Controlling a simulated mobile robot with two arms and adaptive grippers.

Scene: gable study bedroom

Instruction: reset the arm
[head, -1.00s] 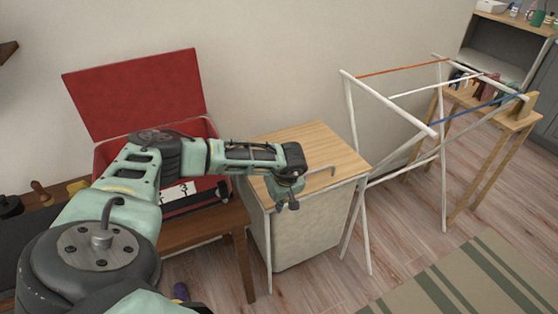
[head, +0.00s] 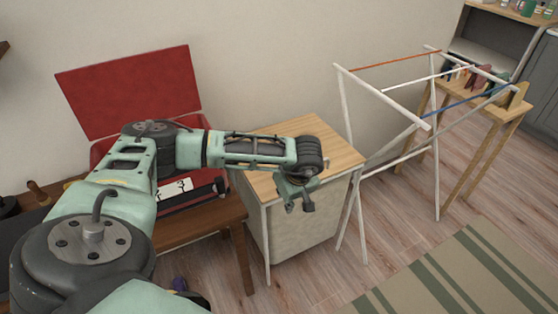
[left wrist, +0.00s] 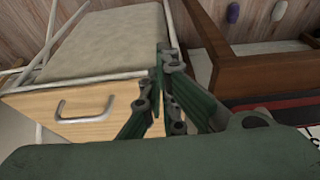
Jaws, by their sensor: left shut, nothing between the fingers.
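My left arm comes in from the left in the head view and reaches across in front of the red case. My left gripper (head: 300,205) hangs down in front of the wood-topped cabinet and looks empty. In the left wrist view its fingers (left wrist: 160,55) are shut together, with nothing held. My right gripper is not in view.
An open red case (head: 130,90) sits on a brown wooden table (head: 205,230). The cabinet (head: 275,128) has a metal handle, seen in the left wrist view (left wrist: 85,110). A white drying rack (head: 385,100) stands right of it. A striped rug (head: 450,280) lies at lower right.

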